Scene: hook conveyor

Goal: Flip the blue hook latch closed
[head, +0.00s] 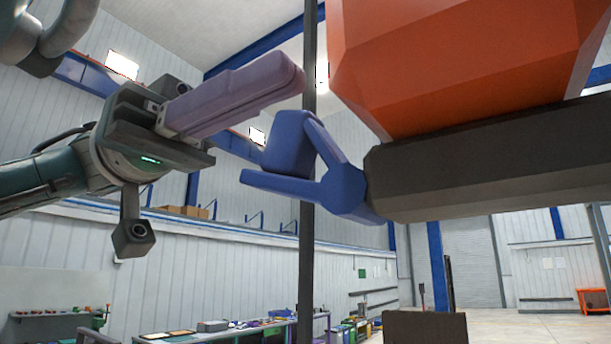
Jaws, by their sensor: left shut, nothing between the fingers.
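The blue hook (345,186) sticks out to the left from the end of a dark grey bar (480,165) that hangs under a large orange block (460,60). Its lower prong points left. A blue latch block (290,143) sits above that prong, between it and the upper arm of the hook; I cannot tell whether it touches the prong. My left gripper (301,80) comes in from the left with its long purple fingers shut and empty. Its tips are just above the latch, seemingly apart from it. My right gripper is not in view.
A thin dark vertical pole (307,250) stands in line with the hook, seemingly behind it. Far below are a workbench (240,332) with various items, shelves and bins. The air left of the hook, below my gripper, looks free.

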